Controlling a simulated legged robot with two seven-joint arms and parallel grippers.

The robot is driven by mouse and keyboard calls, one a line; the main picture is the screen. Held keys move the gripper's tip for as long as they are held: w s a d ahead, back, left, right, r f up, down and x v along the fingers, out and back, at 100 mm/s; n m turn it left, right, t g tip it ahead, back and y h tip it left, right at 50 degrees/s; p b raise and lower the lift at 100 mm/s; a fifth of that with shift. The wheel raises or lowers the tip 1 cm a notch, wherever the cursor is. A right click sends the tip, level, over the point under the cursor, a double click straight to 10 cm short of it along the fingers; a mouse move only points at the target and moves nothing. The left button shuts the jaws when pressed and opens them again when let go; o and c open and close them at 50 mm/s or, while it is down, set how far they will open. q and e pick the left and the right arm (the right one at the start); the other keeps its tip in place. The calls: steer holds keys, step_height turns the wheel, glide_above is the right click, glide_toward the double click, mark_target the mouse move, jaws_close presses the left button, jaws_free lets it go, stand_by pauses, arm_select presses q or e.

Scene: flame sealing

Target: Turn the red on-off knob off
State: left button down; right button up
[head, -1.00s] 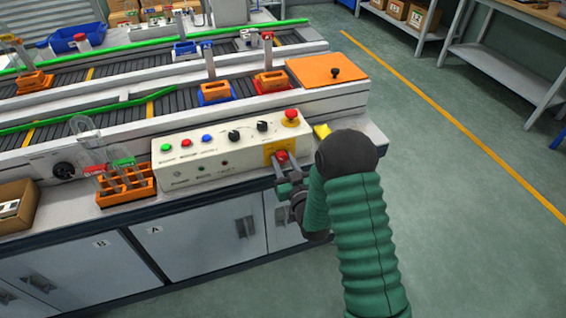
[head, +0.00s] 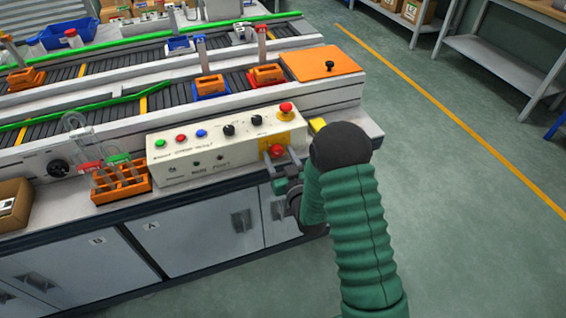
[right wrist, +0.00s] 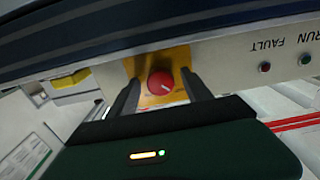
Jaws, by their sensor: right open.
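The red on-off knob (head: 277,151) sits on a yellow plate at the right end of the cream control box's front. In the right wrist view the round red knob (right wrist: 160,83) shows a small white mark pointing to the lower right. My right gripper (head: 287,164) is open at the knob. In the wrist view its two dark fingers (right wrist: 161,94) stand on either side of the knob with visible gaps, so it is not gripped. Their exact depth against the knob is hard to tell. My left gripper is not in view.
A red stop button (head: 286,109) sits on top of the control box (head: 220,146), with black dials and coloured buttons beside it. A yellow block (head: 318,124) lies to the right. An orange rack (head: 122,184) stands left.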

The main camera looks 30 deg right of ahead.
steer(key=p+v, duration=0.7)
steer(key=v, duration=0.9)
steer(key=shift+s, duration=0.3)
steer(key=shift+f, duration=0.1)
